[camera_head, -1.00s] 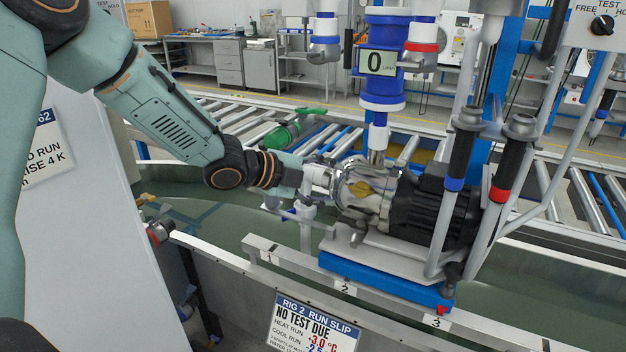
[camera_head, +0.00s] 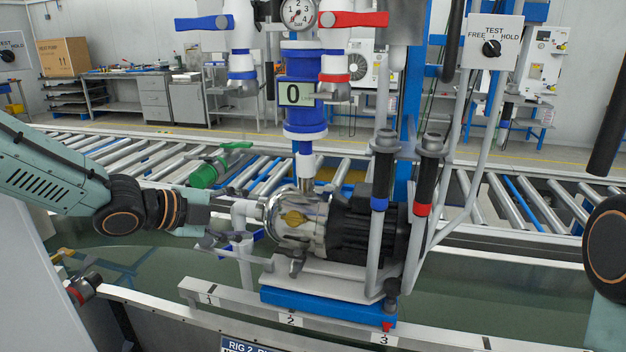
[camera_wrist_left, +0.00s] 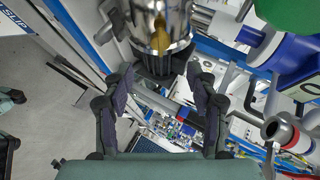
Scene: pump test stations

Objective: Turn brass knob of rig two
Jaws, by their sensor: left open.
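The brass knob (camera_head: 293,218) sits on the front of the shiny steel pump head (camera_head: 318,212), above the blue base (camera_head: 325,306). In the left wrist view the knob (camera_wrist_left: 160,38) shows on the metal body, beyond the fingertips and between their lines. My left gripper (camera_head: 222,236) is left of the pump head, apart from the knob. Its two dark fingers (camera_wrist_left: 160,80) are spread with nothing between them. A pale pipe partly overlaps the gripper in the head view. My right gripper is out of view; only part of my right arm shows at the right edge.
A pale elbow pipe (camera_head: 240,220) stands just left of the pump. A TEST switch box (camera_head: 491,42) hangs above. Roller conveyors (camera_head: 500,205) run behind.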

